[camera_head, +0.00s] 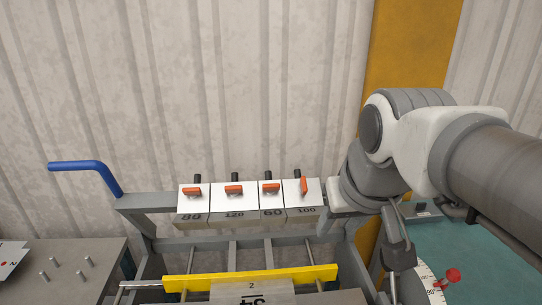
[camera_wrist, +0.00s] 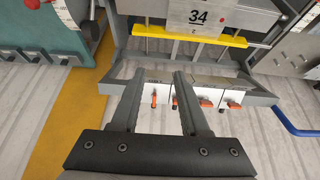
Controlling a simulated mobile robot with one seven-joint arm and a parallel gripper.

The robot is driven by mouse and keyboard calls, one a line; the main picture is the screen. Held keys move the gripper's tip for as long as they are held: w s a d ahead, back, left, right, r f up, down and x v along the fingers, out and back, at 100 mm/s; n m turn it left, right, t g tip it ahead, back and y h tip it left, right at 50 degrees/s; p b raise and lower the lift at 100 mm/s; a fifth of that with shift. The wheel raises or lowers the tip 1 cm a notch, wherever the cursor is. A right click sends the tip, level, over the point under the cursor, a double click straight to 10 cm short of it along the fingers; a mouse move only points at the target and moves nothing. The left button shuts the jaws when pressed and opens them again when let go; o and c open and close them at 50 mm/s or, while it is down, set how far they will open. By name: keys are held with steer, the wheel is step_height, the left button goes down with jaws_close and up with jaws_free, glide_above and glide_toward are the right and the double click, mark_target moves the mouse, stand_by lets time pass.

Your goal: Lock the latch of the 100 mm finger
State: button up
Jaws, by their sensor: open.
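The 100 mm finger (camera_head: 307,193) is the rightmost of the white blocks on the grey rail. Its orange latch (camera_head: 303,186) stands nearly upright, unlike the sideways latches on the other blocks. In the wrist view this latch (camera_wrist: 153,98) shows between the fingers of my gripper (camera_wrist: 159,78), apart from them. My gripper is open and empty. Its right finger partly overlaps the 60 mm finger's latch (camera_wrist: 174,103). In the head view my arm is right of the 100 mm finger, and my fingertips cannot be made out clearly.
The 60 (camera_head: 271,197), 120 (camera_head: 234,202) and 80 (camera_head: 193,203) fingers stand close beside it. A yellow bar (camera_head: 190,283) crosses in front. A blue handle (camera_head: 80,166) juts out at left. A corrugated wall (camera_head: 180,80) rises behind the rail.

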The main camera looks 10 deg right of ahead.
steer(key=w+r, duration=0.5)
steer(key=w, duration=0.4)
steer(key=g, duration=0.1)
glide_toward(304, 180)
steer(key=x, duration=1)
steer(key=shift+f, duration=0.1)
jaws_close()
